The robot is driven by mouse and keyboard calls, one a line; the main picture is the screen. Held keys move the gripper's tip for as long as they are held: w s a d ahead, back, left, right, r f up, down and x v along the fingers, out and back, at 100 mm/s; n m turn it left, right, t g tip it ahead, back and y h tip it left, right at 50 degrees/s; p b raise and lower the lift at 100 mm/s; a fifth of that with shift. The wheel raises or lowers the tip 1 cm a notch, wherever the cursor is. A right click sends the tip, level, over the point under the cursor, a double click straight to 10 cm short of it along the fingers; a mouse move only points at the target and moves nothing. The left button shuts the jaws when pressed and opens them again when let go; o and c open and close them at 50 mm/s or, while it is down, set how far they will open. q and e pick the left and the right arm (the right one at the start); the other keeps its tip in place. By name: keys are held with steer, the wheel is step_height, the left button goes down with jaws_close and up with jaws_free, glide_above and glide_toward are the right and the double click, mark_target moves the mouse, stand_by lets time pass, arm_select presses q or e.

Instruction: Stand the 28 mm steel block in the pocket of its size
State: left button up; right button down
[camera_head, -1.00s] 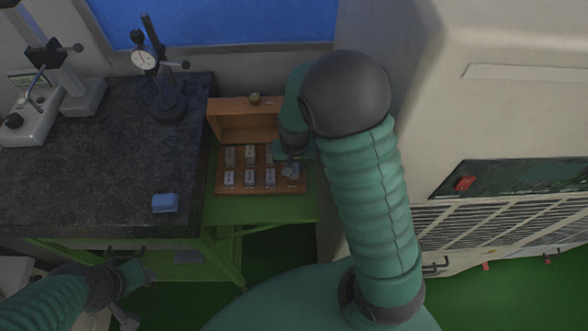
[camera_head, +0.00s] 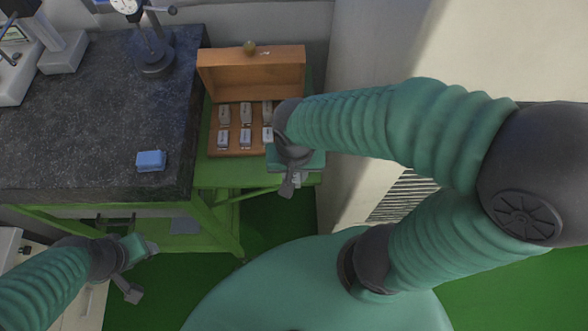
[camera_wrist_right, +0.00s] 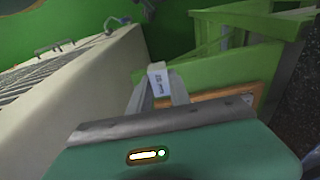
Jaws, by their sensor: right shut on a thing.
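The open wooden case (camera_head: 250,74) sits on the green stand, its lid raised at the back. Several grey steel blocks (camera_head: 246,138) stand in two rows in its pockets; my right forearm and hand hide its right end. My right gripper (camera_head: 290,186) is just in front of the case's right end, past the stand's front edge. It is shut on a small pale steel block (camera_wrist_right: 158,80), which shows between the fingers in the right wrist view, its marking too small to read. My left gripper (camera_head: 141,270) is open and empty, low on the left.
A dark granite plate (camera_head: 90,130) lies left of the case, with a blue block (camera_head: 151,161) and a dial gauge stand (camera_head: 152,55) on it. A large pale machine cabinet (camera_head: 385,70) stands close on the right. Green floor shows in front of the stand.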

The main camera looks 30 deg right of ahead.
steer(key=w+d+r+p, duration=0.3)
steer(key=w+r+p, duration=0.2)
steer(key=p, duration=0.2)
arm_select(q)
steer(key=w+r+p+v, duration=0.1)
steer(key=w+p+v, duration=0.2)
steer(key=p+v, duration=0.75)
arm_select(e)
steer(key=w+d+f+b, duration=0.1)
steer(key=w, duration=0.1)
steer(key=w+d+f+b, duration=0.1)
steer(key=w+d+f, duration=0.1)
steer(key=w, duration=0.1)
steer(key=w+d+f+b, duration=0.1)
steer(key=w, duration=0.2)
steer(key=shift+w+d+f+b, duration=0.1)
steer(key=shift+d+f+b, duration=0.2)
steer(key=shift+d, duration=0.1)
steer(key=f+b, duration=0.3)
steer(key=f, duration=0.1)
steer(key=shift+a+f+b, duration=0.1)
steer(key=shift+a+b, duration=0.1)
steer(key=shift+b, duration=0.2)
steer(key=shift+f, duration=0.2)
arm_select(q)
step_height(320, 180, down, 2)
steer(key=shift+s+f, duration=0.1)
steer(key=shift+s, duration=0.05)
arm_select(e)
steer(key=shift+r, duration=0.1)
